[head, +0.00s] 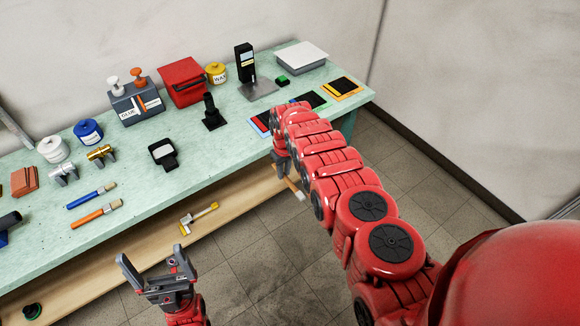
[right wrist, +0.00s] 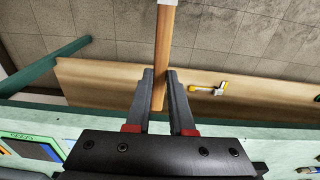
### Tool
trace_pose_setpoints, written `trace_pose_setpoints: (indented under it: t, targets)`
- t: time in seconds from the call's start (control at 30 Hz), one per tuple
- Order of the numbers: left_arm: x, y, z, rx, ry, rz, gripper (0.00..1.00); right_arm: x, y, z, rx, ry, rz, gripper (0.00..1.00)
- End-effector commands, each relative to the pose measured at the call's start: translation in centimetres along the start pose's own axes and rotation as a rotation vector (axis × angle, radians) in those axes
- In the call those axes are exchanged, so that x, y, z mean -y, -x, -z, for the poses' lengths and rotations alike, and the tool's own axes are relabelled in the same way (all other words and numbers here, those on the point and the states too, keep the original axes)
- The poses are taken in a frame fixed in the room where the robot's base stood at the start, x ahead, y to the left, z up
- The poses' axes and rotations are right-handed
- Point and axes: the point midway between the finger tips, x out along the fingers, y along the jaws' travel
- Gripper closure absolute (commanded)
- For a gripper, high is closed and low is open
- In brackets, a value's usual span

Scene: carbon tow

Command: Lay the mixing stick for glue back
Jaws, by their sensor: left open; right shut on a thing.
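My right gripper (head: 282,165) is at the front edge of the bench, partly hidden by my right arm. In the right wrist view the gripper (right wrist: 159,78) is shut on a flat wooden stick (right wrist: 164,42), which points away from the jaws over the floor. The stick (head: 291,184) also shows in the head view, tilted, with a pale end beyond the bench edge. The grey box labelled glue (head: 137,107), with a white and an orange knob, stands at the back of the bench. My left gripper (head: 157,266) is open and empty in front of the bench.
The pale green bench (head: 200,160) has a wooden lower shelf (head: 245,204) holding a yellow-handled tool (head: 198,217). A black stand (head: 211,115), a red box (head: 183,82) and coloured pads (head: 341,88) stand on top. Two brushes (head: 94,196) lie at left. The front middle is clear.

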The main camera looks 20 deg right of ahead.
Motion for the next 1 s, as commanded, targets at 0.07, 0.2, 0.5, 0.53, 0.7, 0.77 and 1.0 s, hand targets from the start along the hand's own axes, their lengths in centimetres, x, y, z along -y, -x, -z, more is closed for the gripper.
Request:
trace_pose_setpoints:
  t: [0.07,0.2,0.5,0.53,0.7,0.77,1.0]
  targets:
    - [0.0,0.0,0.0,0.000,0.000,0.000,0.00,-0.1,0.1,0.2,-0.002,0.000,-0.002,1.00]
    - [0.0,-0.1,0.0,0.000,0.000,0.000,0.00,-0.2,0.1,0.1,0.004,0.000,-0.002,1.00]
    - [0.0,-0.1,0.0,0.000,0.000,0.000,0.00,-0.4,0.4,-0.2,0.014,-0.001,-0.002,1.00]
    - [0.0,-0.1,0.0,0.000,0.000,0.000,0.00,-0.5,0.4,-0.2,0.015,-0.002,-0.002,1.00]
    - [0.0,-0.2,0.0,0.000,0.000,0.000,0.00,-0.7,1.1,-0.2,0.024,-0.004,0.001,1.00]
    - [0.0,-0.2,0.0,0.000,0.000,0.000,0.00,-0.7,1.2,-0.4,0.029,-0.005,0.002,1.00]
    - [0.0,-0.4,0.1,0.000,0.000,0.000,0.00,-1.2,2.0,-0.9,0.049,-0.010,0.003,1.00]
